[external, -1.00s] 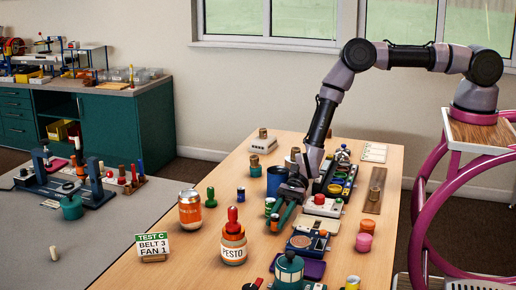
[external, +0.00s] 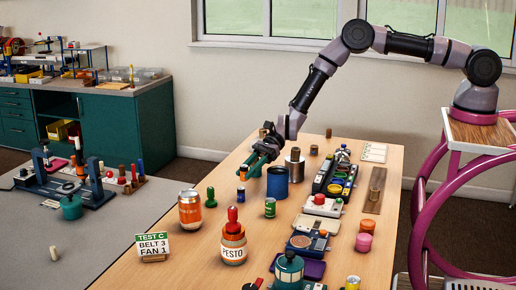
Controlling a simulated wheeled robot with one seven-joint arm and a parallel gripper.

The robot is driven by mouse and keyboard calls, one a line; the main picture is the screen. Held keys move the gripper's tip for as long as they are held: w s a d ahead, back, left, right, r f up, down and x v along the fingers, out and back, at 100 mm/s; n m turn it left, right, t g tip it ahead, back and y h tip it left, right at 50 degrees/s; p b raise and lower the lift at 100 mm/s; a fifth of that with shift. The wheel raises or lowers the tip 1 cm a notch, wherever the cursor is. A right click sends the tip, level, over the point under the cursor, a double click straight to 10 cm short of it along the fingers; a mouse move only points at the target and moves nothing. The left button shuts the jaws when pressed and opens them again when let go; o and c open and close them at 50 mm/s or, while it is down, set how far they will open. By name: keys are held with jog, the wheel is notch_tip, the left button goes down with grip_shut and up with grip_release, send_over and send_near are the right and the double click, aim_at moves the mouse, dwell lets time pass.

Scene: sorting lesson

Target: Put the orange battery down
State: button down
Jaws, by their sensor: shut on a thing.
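My gripper (external: 252,169) is shut on the orange battery (external: 243,173), a small upright cylinder, at the left side of the table. It holds the battery just above and behind a small blue cylinder (external: 241,193). I cannot tell if the battery touches anything below. The gripper's green fingers hide part of its upper end. A dark blue cup (external: 278,184) stands just right of the gripper.
A green can (external: 270,208) stands in front of the cup, and a metal cylinder (external: 295,167) behind it. A long tray (external: 322,180) lies to the right.

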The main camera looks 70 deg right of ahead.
jog(key=w+d+m+t+h, duration=0.1)
jog(key=w+d+m+t, duration=0.1)
jog(key=w+d, duration=0.85)
jog(key=m+t, duration=0.1)
send_over(233, 172)
jog(key=shift+h, duration=0.4)
notch_tip(233, 172, down, 5)
jog(key=shift+a+f, duration=0.1)
jog(key=shift+a, duration=0.05)
jog(key=shift+f, duration=2.2)
jog(key=shift+f, duration=0.1)
jog(key=c, duration=0.6)
grip_release()
